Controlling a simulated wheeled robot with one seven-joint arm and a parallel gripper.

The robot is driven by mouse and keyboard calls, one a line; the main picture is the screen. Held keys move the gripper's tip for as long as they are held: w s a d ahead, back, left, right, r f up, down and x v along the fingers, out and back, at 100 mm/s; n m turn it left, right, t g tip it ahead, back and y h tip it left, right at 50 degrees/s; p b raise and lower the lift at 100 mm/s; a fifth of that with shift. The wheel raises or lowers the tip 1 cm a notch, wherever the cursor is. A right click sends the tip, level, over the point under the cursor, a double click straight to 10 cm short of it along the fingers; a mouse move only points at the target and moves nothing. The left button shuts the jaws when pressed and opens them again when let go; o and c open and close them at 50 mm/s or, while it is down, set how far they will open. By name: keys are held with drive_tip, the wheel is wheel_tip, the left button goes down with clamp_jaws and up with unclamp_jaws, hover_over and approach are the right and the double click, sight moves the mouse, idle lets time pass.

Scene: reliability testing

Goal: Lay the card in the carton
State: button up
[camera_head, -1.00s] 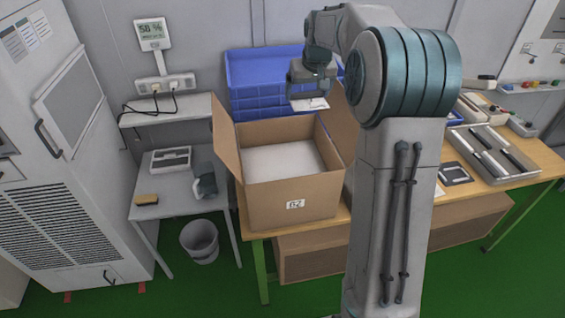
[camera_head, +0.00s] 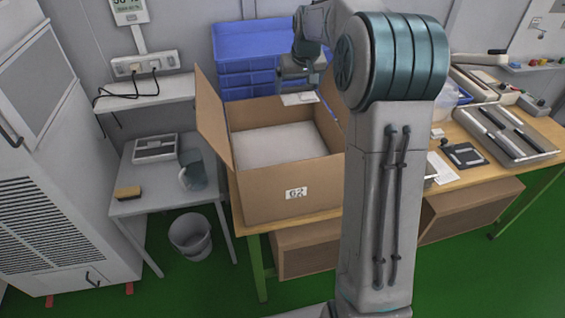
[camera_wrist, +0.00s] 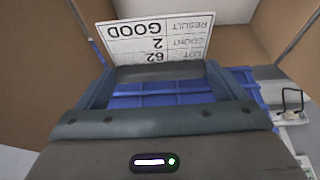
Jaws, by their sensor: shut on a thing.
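The card (camera_head: 299,98) is a small white sheet held flat in my gripper (camera_head: 298,88), above the back right part of the carton. In the wrist view the card (camera_wrist: 158,38) shows printed lines reading RESULT GOOD, COUNT 2 and LOT 62, upside down, and my gripper (camera_wrist: 157,72) is shut on its near edge. The carton (camera_head: 262,200) is an open brown box with a "62" label on its front, standing on the wooden table. A pale, flat surface (camera_head: 275,146) fills the inside. The carton's right side is partly hidden behind my arm.
Blue stacked crates (camera_head: 245,62) stand behind the carton. The carton's left flap (camera_head: 212,115) stands up and outward. A grey tray (camera_head: 505,135) and a dark flat device (camera_head: 464,154) lie on the table at right. A grey side table (camera_head: 165,203) stands at left.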

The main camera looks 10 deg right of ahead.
sight(299, 96)
wheel_tip(299, 96, down, 5)
drive_tip(key=shift+f+b, duration=0.2)
drive_tip(key=shift+b, duration=0.85)
drive_tip(key=shift+s+f, duration=0.15)
drive_tip(key=s+a+f, duration=0.2)
drive_tip(key=s, duration=0.1)
drive_tip(key=s+a+f, duration=0.1)
drive_tip(key=s+f, duration=0.1)
drive_tip(key=s, duration=0.1)
drive_tip(key=s+a+f, duration=0.2)
drive_tip(key=s, duration=0.1)
drive_tip(key=shift+s+a+f+p, duration=0.25)
drive_tip(key=shift+s+a+p, duration=0.05)
drive_tip(key=shift+s+p, duration=0.05)
drive_tip(key=shift+s+f, duration=0.15)
drive_tip(key=shift+f, duration=1.95)
drive_tip(key=shift+f, duration=0.2)
drive_tip(key=o, duration=0.7)
drive_tip(key=shift+r, duration=0.1)
